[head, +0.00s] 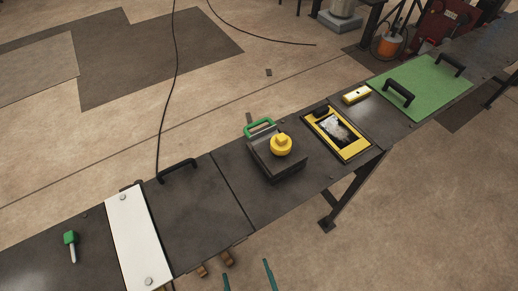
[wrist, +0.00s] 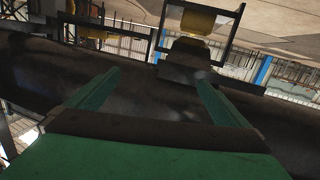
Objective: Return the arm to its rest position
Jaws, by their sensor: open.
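My gripper (head: 248,278) shows at the bottom edge of the head view as two teal fingertips, spread apart with nothing between them. It is in front of the bench's near edge. In the wrist view my gripper (wrist: 157,82) has its two green fingers open and empty, with a dark surface beyond. The rest of my arm is out of the head view. On the dark bench (head: 205,205), a dark block device (head: 277,165) carries a yellow knob (head: 281,146) and has a green handle (head: 259,128) behind it.
A yellow-framed panel (head: 356,150) and a small yellow block (head: 356,95) are to the right. A green plate (head: 430,82) with black handles is farther right. A white plate (head: 137,238) and a green-handled tool (head: 71,242) are at left. The floor in front is clear.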

